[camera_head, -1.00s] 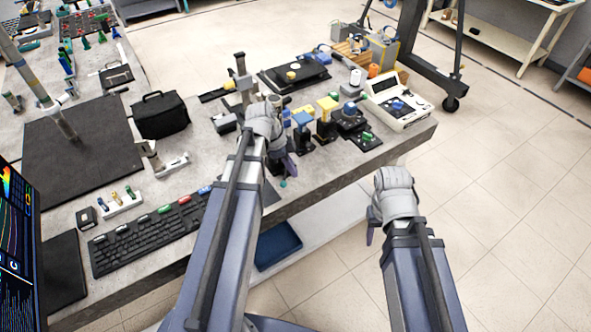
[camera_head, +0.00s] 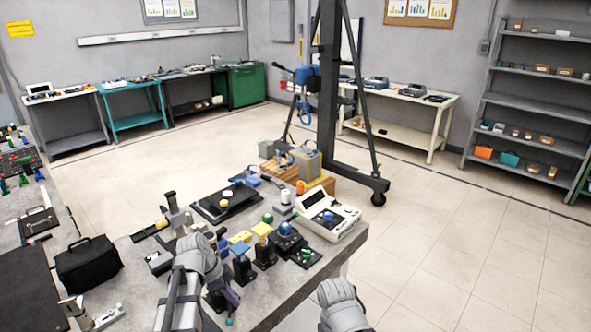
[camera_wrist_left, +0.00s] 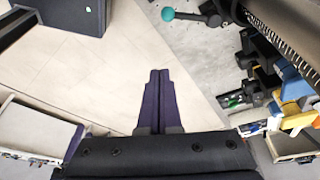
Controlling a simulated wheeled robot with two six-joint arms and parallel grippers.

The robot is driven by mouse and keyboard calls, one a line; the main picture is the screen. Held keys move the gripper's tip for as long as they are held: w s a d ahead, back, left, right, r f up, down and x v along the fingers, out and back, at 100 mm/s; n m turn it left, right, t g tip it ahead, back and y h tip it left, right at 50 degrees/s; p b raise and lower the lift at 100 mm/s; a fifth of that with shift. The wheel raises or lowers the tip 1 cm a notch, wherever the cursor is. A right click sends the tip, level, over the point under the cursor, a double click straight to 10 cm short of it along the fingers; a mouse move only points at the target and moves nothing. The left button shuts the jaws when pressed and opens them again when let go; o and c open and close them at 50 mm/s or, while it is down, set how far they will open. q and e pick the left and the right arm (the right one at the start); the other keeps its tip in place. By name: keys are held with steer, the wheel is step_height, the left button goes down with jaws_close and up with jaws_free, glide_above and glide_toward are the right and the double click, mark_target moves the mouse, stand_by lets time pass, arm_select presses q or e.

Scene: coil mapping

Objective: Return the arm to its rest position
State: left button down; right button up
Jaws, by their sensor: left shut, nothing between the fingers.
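My left arm comes up from the bottom of the head view. Its left gripper (camera_head: 229,297) points down at the near edge of the workbench (camera_head: 283,292). In the left wrist view the two purple fingers of this gripper (camera_wrist_left: 160,75) lie together, shut and empty, with pale floor behind them. My right arm shows only its grey wrist at the bottom of the head view, right of the bench edge. Its fingers are out of the picture.
Optical mounts with blue and yellow tops (camera_head: 242,260) stand close to my left gripper. A white instrument (camera_head: 328,215) sits at the bench's right end. A black bag (camera_head: 88,265) is at left. A gantry hoist (camera_head: 330,100) stands behind. Open floor (camera_head: 440,260) lies at right.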

arm_select(q)
steer(key=s+d+n+y, duration=0.2)
steer(key=s+d+n, duration=0.2)
steer(key=s+d, duration=0.2)
steer(key=s+d+f+n+g+y, duration=0.1)
steer(key=s+d+n+y, duration=0.2)
steer(key=d, duration=0.8)
steer(key=s+n, duration=0.2)
steer(key=s, duration=0.2)
steer(key=shift+n, duration=0.3)
steer(key=c, duration=1.6)
jaws_free()
